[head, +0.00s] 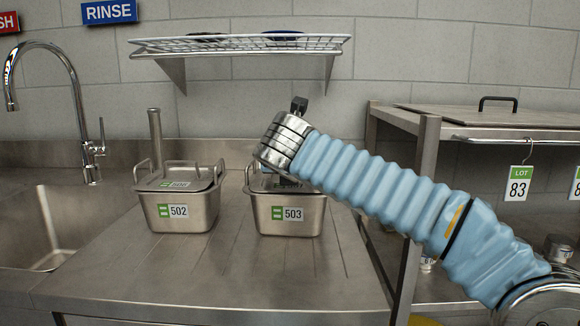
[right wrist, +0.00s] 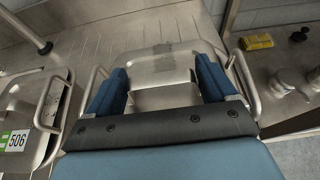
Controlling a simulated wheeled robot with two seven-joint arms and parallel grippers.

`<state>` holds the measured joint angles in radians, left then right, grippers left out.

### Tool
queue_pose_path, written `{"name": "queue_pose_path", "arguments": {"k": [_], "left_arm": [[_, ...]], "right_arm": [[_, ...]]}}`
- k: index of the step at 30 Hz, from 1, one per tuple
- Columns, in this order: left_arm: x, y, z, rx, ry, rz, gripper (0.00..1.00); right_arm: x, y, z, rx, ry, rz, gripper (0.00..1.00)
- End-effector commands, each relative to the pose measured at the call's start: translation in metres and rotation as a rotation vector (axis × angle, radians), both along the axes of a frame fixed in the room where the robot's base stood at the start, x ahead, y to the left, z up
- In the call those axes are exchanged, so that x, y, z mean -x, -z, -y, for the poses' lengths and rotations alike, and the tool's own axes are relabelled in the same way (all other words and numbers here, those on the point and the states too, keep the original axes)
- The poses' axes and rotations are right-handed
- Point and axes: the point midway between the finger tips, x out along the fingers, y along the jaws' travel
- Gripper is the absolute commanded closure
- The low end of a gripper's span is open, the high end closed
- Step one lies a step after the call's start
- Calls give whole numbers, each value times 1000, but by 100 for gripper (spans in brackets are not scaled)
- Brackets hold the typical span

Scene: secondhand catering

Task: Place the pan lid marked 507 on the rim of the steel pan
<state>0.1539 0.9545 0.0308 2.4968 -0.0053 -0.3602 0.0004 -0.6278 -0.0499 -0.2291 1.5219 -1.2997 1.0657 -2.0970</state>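A steel pan tagged 503 (head: 285,212) stands on the steel counter; its rim and side handles also show in the right wrist view (right wrist: 236,72). In the head view my right wrist mostly hides the pan's top. My left gripper is not in view.
Left of it stands another steel pan tagged 502 (head: 180,212) with a lid tagged 506 (right wrist: 16,140) on top. A sink and tap (head: 85,120) are at the left. A wire shelf (head: 240,44) hangs above; a steel rack (head: 425,150) stands right. The front counter is clear.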

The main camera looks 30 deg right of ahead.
Motion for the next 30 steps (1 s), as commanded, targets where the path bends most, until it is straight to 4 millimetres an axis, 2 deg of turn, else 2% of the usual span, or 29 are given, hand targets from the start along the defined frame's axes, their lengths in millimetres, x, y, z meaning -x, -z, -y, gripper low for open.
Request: {"name": "queue_pose_path", "arguments": {"k": [1,3,13,24,30], "left_arm": [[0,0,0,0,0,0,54],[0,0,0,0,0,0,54],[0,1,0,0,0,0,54],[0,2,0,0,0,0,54],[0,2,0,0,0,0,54]], "right_arm": [[0,3,0,-2,3,-6,9],[0,2,0,-2,3,-5,0],[6,-2,-4,-1,1,-3,0],[68,-33,-42,-1,0,-1,0],[90,-43,-55,0,2,-2,0]]}}
